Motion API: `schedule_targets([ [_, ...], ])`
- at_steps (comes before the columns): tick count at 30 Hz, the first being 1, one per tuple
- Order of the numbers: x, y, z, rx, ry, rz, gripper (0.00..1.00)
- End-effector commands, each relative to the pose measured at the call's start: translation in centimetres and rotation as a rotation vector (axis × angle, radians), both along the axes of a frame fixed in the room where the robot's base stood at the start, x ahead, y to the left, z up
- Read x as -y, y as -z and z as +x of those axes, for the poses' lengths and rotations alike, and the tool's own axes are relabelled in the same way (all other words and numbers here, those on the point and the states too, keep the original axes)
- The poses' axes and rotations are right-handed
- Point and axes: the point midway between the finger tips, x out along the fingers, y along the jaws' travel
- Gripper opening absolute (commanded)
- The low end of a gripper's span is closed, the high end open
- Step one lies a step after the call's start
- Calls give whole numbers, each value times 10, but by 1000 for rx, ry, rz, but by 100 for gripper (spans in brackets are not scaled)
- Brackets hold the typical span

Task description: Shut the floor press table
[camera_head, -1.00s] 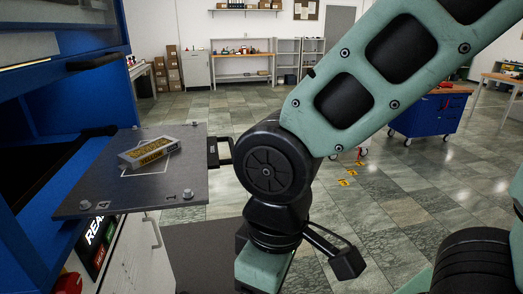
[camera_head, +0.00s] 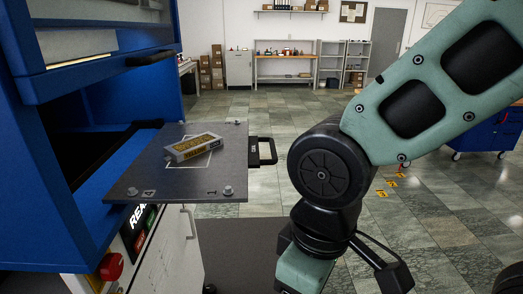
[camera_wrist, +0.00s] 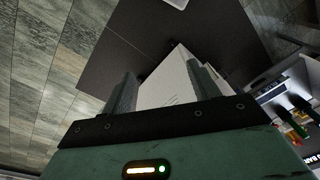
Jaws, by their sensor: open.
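The press table (camera_head: 130,186) is a dark grey plate that stands pulled out of the blue press (camera_head: 25,190). Its black handle (camera_head: 264,152) sticks out from its right edge. A yellow and grey box (camera_head: 194,147) lies on the plate inside a pale outline. My arm hangs to the right of the handle, apart from it, in the head view. The fingers of my gripper are out of that view, below its edge. In the wrist view my gripper (camera_wrist: 163,88) is open and empty, pointing toward a white surface (camera_wrist: 178,82) farther off.
A white cabinet front (camera_head: 165,255) with a handle and a red button (camera_head: 111,266) sit below the table. A dark mat (camera_head: 238,250) covers the floor there. A blue cart (camera_head: 490,135) stands at right. The tiled floor between is mostly free.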

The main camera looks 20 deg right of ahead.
Motion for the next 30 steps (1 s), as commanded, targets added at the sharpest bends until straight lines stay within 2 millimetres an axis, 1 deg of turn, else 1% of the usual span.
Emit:
schedule_targets([
  [1, -2, -3, 6, 1, 14, 7, 46],
  [2, -3, -5, 11, 3, 26, 14, 38],
  [3, -5, -8, 21, 6, 46, 26, 27],
  [4, -8, -11, 30, 11, 66, 40, 18],
  [5, -10, -14, 41, 15, 89, 54, 10],
  [6, -12, -19, 59, 22, 125, 77, 0],
  [8, -14, -27, 90, 39, 186, 118, 0],
  [9, -14, -33, 112, 50, 229, 149, 0],
  [10, -12, -36, 128, 61, 262, 171, 0],
  [11, -10, -40, 145, 71, 295, 194, 0],
  [12, -6, -46, 167, 86, 341, 225, 0],
  [14, 4, -55, 202, 113, 409, 274, 0],
  [15, 13, -61, 224, 133, 456, 306, 0],
  [17, 29, -70, 257, 163, 528, 353, 0],
  [18, 42, -75, 277, 184, 573, 382, 0],
  [21, 74, -89, 318, 236, 673, 445, 0],
  [24, 101, -98, 345, 276, 746, 489, 0],
  [25, 107, -100, 351, 286, 762, 499, 0],
  [27, 118, -103, 360, 301, 787, 514, 0],
  [30, 123, -103, 366, 309, 801, 524, 0],
])
